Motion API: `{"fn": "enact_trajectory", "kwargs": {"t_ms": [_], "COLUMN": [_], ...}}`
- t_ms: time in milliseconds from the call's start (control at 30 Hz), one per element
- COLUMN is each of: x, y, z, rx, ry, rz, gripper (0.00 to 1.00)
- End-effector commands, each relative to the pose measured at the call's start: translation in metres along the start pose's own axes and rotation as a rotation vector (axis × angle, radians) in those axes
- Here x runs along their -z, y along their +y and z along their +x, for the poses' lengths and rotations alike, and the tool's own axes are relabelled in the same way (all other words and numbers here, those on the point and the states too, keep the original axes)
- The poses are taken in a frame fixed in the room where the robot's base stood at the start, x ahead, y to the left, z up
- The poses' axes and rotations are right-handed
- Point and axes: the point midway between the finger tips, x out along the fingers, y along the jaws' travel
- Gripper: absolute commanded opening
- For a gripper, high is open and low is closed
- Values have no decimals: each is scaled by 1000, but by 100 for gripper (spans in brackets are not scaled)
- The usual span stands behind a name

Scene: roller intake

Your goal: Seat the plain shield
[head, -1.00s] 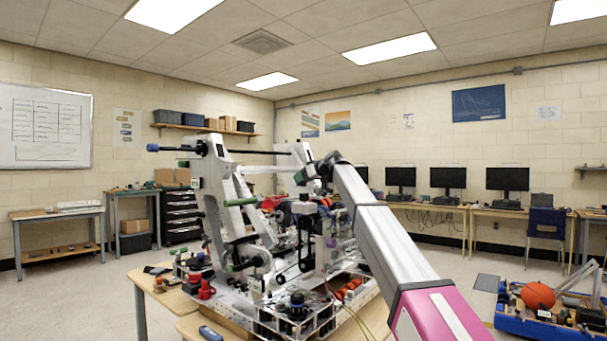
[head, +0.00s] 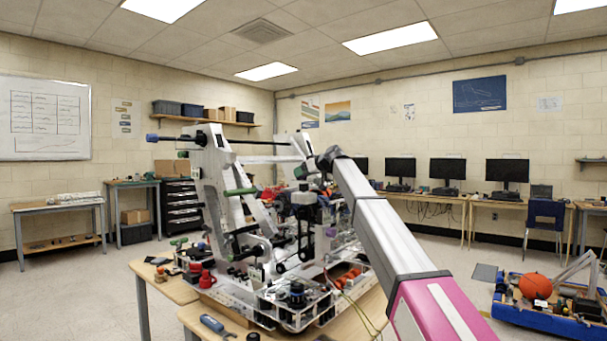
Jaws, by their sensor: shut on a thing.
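A large grey and white competition machine (head: 213,165) with tilted side plates and a long dark cross shaft stands on the wooden table. My arm reaches in from the lower right, and its far joint is at the machine's upper right side. I cannot make out my gripper, which is hidden behind my arm or among the machine's parts. I cannot pick out the plain shield or its seat. Part of the machine's right side is covered by my arm.
Wooden table edges (head: 178,291) show at the front left, with a blue-handled tool (head: 214,325) lying there. A blue-framed robot with an orange ball (head: 535,287) is on the floor at right. Computer desks (head: 490,208) line the back wall. Floor is clear at left.

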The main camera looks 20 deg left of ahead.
Motion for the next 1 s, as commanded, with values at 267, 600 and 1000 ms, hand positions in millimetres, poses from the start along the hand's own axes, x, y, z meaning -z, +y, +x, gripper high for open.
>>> {"fn": "enact_trajectory", "kwargs": {"t_ms": [267,600,1000], "x": [0,-5,-13], "y": [0,0,0], "z": [0,2,5], "rx": [0,0,0], "ry": [0,0,0], "rz": [0,0,0], "gripper": [39,39,39]}}
